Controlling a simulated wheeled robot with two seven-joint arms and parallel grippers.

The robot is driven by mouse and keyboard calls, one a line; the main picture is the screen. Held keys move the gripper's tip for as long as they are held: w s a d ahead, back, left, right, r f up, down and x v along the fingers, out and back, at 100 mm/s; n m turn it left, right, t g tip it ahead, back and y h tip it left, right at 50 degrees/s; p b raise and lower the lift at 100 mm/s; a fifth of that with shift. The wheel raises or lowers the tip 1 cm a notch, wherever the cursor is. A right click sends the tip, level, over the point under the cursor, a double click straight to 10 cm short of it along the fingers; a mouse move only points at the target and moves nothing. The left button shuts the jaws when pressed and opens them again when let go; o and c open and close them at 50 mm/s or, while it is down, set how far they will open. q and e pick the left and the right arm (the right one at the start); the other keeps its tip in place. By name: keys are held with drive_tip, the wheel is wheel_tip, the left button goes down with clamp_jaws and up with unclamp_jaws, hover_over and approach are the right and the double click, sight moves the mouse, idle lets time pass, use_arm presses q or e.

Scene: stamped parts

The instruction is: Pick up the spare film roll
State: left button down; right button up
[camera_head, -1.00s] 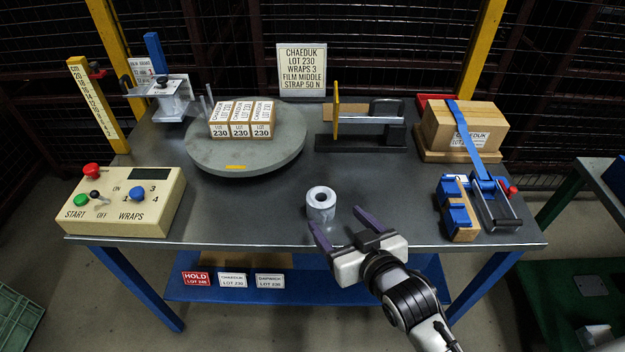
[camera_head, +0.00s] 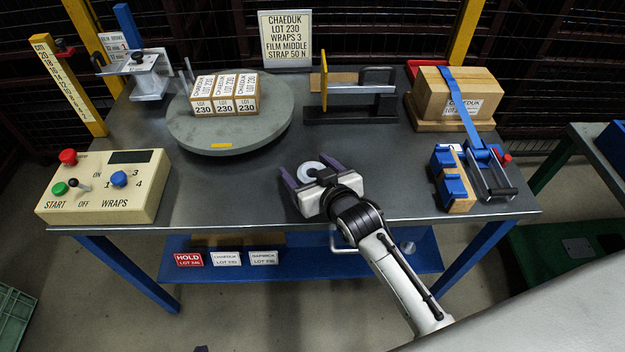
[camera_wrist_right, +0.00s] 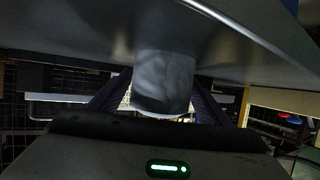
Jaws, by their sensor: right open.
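The spare film roll (camera_head: 309,169) is a short white-grey cylinder with a dark core hole. It stands upright on the grey table near the front middle. My right gripper (camera_head: 308,178) is open, with its two purple fingers on either side of the roll. In the right wrist view the roll (camera_wrist_right: 164,82) sits between the two fingers (camera_wrist_right: 163,103). I cannot tell whether the fingers touch it. The gripper body hides the roll's near side in the head view. My left gripper is not in view.
A round turntable (camera_head: 185,137) with labelled boxes stands behind left. A control box (camera_head: 105,187) is at the front left. A strapped carton (camera_head: 440,95) and a blue-clamped block (camera_head: 452,180) are on the right. The tabletop around the roll is clear.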

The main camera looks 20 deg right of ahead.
drive_tip(key=shift+w, duration=0.15)
drive_tip(key=c, duration=1.2)
